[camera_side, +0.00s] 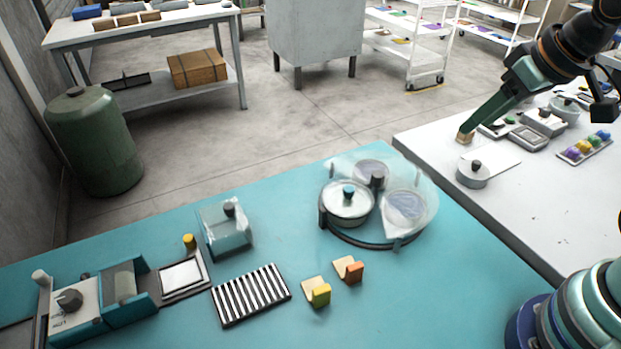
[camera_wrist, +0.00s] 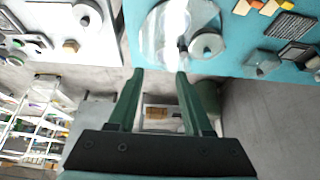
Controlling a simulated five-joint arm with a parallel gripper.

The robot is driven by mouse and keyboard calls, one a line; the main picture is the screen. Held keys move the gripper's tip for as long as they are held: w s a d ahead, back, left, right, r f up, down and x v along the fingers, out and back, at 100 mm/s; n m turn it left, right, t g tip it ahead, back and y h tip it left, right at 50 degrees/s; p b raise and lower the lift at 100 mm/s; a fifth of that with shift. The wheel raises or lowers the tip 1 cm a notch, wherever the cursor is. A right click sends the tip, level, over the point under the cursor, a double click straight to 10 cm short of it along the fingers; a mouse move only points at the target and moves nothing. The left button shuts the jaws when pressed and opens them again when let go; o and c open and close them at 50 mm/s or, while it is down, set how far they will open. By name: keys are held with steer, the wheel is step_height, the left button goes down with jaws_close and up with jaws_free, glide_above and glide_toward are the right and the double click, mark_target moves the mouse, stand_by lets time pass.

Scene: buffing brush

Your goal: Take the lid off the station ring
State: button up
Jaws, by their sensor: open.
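The station ring (camera_side: 370,242) stands on the teal table, a dark round frame with a clear cover over part of it. The lid (camera_side: 337,208), a pale round disc with a teal-topped knob, sits at its left side. In the wrist view the ring's clear cover (camera_wrist: 160,30) and the lid (camera_wrist: 216,45) are near the top, beyond my fingertips. My gripper (camera_side: 468,128) is open and empty, to the right of the ring and apart from the lid. In the wrist view the gap between my fingers (camera_wrist: 160,75) is clear.
A white table (camera_side: 560,215) at right holds a small knobbed pot (camera_side: 472,178), a wooden block (camera_side: 465,138) and trays.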

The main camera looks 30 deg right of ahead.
steer(key=shift+o, duration=0.3)
steer(key=shift+o, duration=0.8)
steer(key=m+g, duration=0.6)
steer(key=m, duration=1.4)
glide_above(350, 188)
steer(key=f, duration=1.3)
steer(key=shift+a+f, duration=0.3)
steer(key=shift+f, duration=0.05)
steer(key=shift+d+f, duration=0.15)
steer(key=shift+f, duration=1.15)
steer(key=shift+d+f, duration=0.15)
steer(key=shift+f, duration=1.15)
jaws_close()
